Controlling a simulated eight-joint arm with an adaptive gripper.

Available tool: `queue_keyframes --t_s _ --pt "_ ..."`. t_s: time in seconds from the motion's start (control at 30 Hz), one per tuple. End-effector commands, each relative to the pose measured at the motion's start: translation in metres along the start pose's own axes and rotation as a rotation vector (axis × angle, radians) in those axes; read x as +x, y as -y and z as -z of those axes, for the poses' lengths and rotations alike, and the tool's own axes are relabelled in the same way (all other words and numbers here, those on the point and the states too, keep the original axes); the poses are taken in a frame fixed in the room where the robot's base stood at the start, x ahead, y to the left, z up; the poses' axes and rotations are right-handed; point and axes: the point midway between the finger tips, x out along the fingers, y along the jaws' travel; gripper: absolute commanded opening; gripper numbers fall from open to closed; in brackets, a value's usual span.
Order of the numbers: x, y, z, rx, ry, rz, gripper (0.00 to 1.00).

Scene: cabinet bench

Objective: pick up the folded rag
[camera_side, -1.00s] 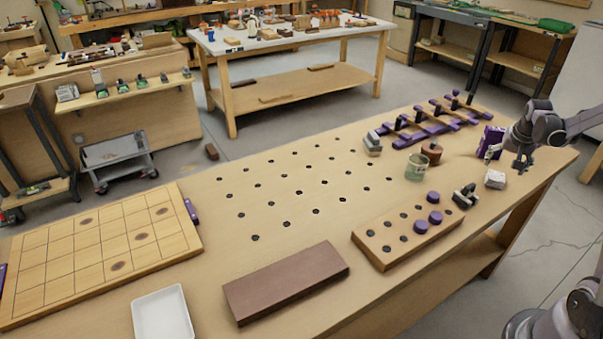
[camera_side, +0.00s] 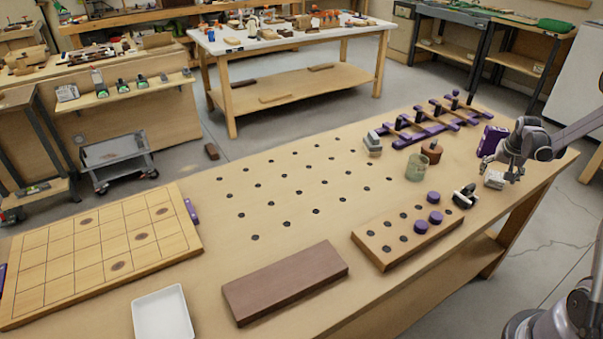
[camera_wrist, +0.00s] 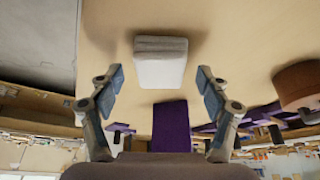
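The folded rag is a small whitish-grey block-like bundle (camera_side: 494,179) lying on the bench near its right edge. In the wrist view the rag (camera_wrist: 160,62) shows ahead of the fingers, centred between them. My gripper (camera_side: 503,174) is at the rag in the side view, with its fingers partly over it. In the wrist view my gripper (camera_wrist: 160,85) is open, with a finger on each side and clear gaps to the rag. Neither finger visibly touches it.
A purple box (camera_side: 491,141) stands just behind the rag; a greenish glass (camera_side: 417,167) and a brown round pot (camera_side: 432,152) are to the left. A black clamp-like item (camera_side: 465,196) and a peg board with purple pegs (camera_side: 390,255) lie nearer.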

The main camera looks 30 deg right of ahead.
Motion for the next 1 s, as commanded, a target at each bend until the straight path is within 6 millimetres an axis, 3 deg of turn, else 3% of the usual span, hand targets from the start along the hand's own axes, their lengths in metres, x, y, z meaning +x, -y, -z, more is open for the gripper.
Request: queue_keyframes --t_s 0.03,0.13,0.67,0.87,1.0 --pt "0.0 0.0 0.0 0.0 0.0 0.0 0.56" --pt "0.0 0.0 0.0 0.0 0.0 0.0 0.3" --pt "-0.009 0.0 0.004 0.0 0.0 0.0 0.3" --pt "-0.037 0.0 0.015 0.0 0.0 0.0 0.3" --pt "-0.059 -0.029 0.012 0.005 0.0 -0.003 0.3"
